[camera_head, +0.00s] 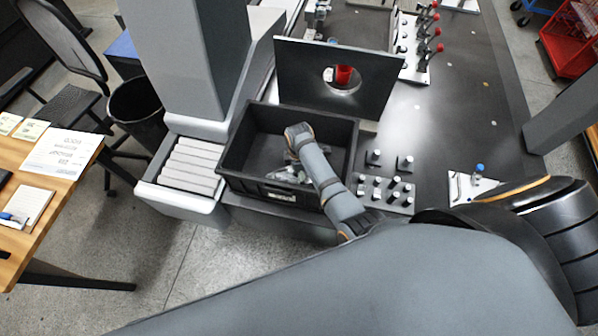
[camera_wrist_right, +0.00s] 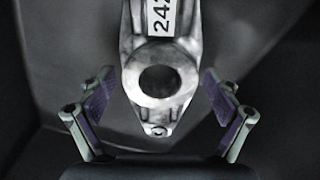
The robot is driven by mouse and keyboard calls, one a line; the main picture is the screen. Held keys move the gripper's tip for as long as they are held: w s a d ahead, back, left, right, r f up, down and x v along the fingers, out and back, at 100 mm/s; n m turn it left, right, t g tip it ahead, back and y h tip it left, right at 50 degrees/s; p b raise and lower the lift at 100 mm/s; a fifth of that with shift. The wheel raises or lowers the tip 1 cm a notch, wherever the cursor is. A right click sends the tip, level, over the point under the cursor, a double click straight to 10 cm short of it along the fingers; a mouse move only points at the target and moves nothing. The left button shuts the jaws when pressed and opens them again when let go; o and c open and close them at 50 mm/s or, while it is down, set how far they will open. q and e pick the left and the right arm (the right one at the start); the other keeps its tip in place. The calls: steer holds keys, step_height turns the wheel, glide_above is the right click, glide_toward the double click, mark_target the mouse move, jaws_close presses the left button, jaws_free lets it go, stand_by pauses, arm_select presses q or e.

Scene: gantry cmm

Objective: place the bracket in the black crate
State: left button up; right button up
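The black crate (camera_head: 245,186) stands at the near edge of the dark machine table in the head view. My right arm reaches down into it. The metal bracket (camera_wrist_right: 165,55), with a white number label and a round hole in its end, lies inside the crate; it shows partly in the head view (camera_head: 284,175), half hidden by my arm. My right gripper (camera_wrist_right: 157,78) is open, with one finger on each side of the bracket's holed end and a gap on both sides. My left gripper is not in view.
A dark upright plate (camera_head: 300,70) with a round hole stands behind the crate. A wooden desk (camera_head: 80,190) with papers is at far left. The table's right side has free room.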

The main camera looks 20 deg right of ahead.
steer(key=shift+r, duration=0.1)
step_height(320, 180, up, 12)
stand_by(0.5)
stand_by(0.4)
